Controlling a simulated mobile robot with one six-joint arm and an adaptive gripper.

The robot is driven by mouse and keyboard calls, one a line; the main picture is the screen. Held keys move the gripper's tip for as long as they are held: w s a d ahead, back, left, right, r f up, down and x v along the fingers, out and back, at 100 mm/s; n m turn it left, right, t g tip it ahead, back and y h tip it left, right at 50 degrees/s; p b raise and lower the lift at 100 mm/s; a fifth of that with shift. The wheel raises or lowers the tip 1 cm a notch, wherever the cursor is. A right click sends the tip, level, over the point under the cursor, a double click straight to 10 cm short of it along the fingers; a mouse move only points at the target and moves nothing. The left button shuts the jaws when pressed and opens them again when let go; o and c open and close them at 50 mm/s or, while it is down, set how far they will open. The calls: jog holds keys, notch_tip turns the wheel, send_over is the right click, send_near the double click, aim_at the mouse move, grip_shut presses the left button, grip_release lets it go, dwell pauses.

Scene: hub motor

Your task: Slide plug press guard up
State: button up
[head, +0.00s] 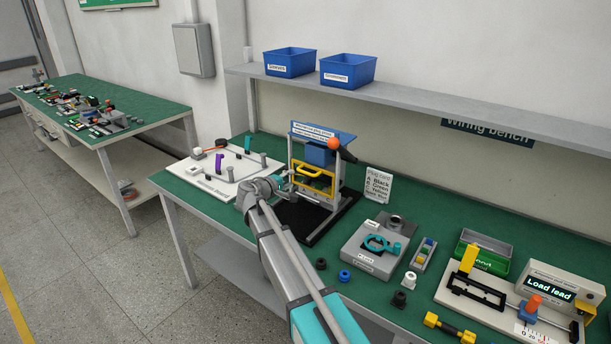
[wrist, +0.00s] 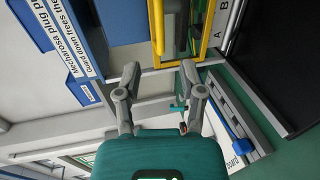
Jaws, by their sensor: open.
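The plug press (head: 345,185) stands upright on the green bench, with a blue labelled top and a black base. Its yellow-framed guard (head: 316,168) sits below the blue block, low on the press front. My gripper (head: 284,188) is at the left front of the press, close to the guard. In the wrist view, my gripper (wrist: 160,84) has its two fingers spread with nothing between them. The yellow guard (wrist: 207,30) shows beyond the fingertips, apart from them. The press label (wrist: 75,45) is at the upper left there.
A white board (head: 215,180) with pegs lies left of the press. An orange ball knob (head: 333,144) sticks out at the press's upper right. A grey fixture (head: 362,250) and several small parts stand to the right. A shelf with blue bins (head: 348,70) hangs above.

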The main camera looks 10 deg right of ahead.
aim_at(305, 173)
jog(key=b+x, duration=0.1)
jog(key=x, duration=0.8)
jog(key=shift+w+d+f+b, duration=0.1)
jog(key=shift+w+d+b, duration=0.15)
jog(key=shift+b, duration=0.15)
grip_shut()
